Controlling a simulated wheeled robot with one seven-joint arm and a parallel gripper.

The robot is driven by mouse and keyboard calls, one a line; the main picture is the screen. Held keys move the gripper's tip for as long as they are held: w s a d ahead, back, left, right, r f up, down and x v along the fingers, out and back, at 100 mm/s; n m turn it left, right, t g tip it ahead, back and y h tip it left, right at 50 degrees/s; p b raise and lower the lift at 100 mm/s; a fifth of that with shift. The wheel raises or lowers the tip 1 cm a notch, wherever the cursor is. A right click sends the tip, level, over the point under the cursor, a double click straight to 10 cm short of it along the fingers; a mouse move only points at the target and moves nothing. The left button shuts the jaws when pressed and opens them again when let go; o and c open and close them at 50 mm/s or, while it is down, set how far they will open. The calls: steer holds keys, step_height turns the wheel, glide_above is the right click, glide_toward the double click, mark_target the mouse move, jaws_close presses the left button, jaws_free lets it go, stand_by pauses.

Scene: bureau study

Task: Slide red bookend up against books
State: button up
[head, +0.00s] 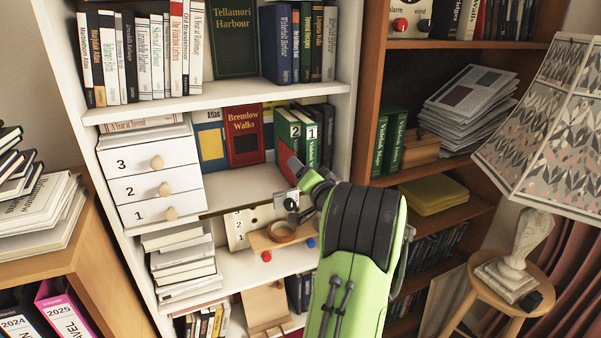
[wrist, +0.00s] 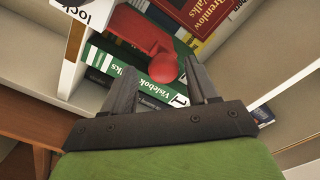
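The red bookend (head: 286,157) is on the middle white shelf, in front of the green books (head: 291,130) marked 2 and 1; my gripper partly hides it. In the wrist view the red bookend (wrist: 147,33) shows an upper plate and a rounded red end close to my fingertips. A green book (wrist: 130,75) with a white 1 lies just behind it in that view. I cannot tell whether bookend and books touch. My gripper (head: 308,181) reaches into the shelf. In the wrist view my gripper (wrist: 160,78) has its fingers apart, with the rounded end between or just beyond the tips.
Left of the bookend the shelf (head: 240,187) is bare, with a red Bremlow Walks book (head: 244,136) at the back and a white drawer box (head: 150,175) farther left. The white shelf upright (head: 347,90) is close on the right. A lamp (head: 545,110) stands far right.

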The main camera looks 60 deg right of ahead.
steer(key=shift+w+a+f, duration=0.1)
steer(key=shift+a, duration=0.05)
steer(key=b+v, duration=0.4)
steer(key=v, duration=1.1)
steer(key=shift+s, duration=0.35)
steer(key=shift+w+a, duration=0.1)
steer(key=shift+a, duration=0.05)
